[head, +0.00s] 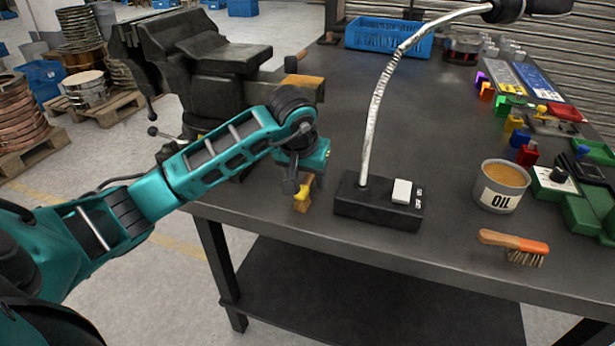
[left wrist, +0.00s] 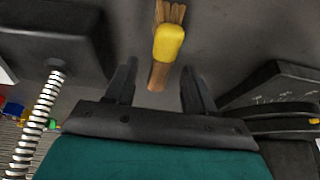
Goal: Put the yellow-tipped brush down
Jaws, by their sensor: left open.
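The yellow-tipped brush (head: 302,196) is at the left front part of the dark table, just under my left gripper (head: 298,183). In the left wrist view the brush (left wrist: 169,42) shows its yellow part, a wooden handle end and bristles at the top edge. My left gripper (left wrist: 158,88) is open, and its two fingers stand apart on either side of the handle end without touching it. The brush appears to rest on the table. My right gripper is in neither view.
The black lamp base (head: 378,203) stands close to the right of my left gripper, with its flexible neck rising up. A dark vise (head: 205,60) is behind. An oil tin (head: 500,187) and an orange-handled brush (head: 512,246) are at right. The table's front edge is near.

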